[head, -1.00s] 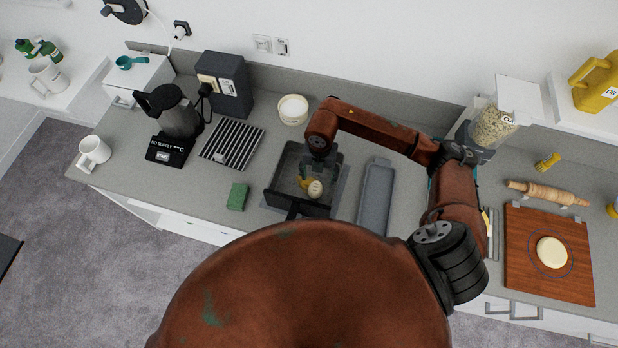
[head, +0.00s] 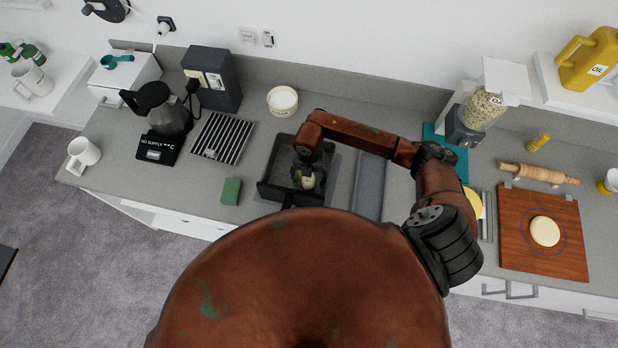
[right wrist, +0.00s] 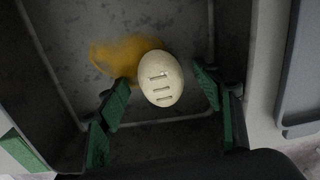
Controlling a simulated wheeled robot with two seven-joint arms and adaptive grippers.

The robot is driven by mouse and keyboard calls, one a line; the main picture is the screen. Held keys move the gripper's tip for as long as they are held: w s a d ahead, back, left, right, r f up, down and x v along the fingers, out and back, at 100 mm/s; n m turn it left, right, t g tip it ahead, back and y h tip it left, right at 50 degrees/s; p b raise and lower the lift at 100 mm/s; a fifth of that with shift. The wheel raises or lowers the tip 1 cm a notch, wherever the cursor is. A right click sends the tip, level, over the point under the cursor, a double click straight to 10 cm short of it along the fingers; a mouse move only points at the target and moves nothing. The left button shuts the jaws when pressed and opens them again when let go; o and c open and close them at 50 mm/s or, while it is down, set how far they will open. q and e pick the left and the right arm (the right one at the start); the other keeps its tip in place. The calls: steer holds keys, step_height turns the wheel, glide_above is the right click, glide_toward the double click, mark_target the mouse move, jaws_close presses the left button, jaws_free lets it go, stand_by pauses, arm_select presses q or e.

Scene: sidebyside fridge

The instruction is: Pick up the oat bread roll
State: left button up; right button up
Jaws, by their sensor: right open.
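The oat bread roll is a pale oval with several slits on top. In the head view the roll (head: 307,181) shows just below my right gripper (head: 304,172), which reaches down into the dark basin (head: 283,160). In the right wrist view my right gripper (right wrist: 165,98) is open, with green-padded fingers on either side of the roll's near end, apart from it. My left gripper is not in view.
The basin walls stand close around my gripper. A green sponge (head: 231,191) lies left of the basin and a grey drainer tray (head: 369,187) right of it. A white bowl (head: 283,101) stands behind. A wooden board (head: 560,255) with dough is at the right.

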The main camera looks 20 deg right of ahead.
steer(key=shift+s+f, duration=0.15)
steer(key=shift+c, duration=0.6)
steer(key=c, duration=1.1)
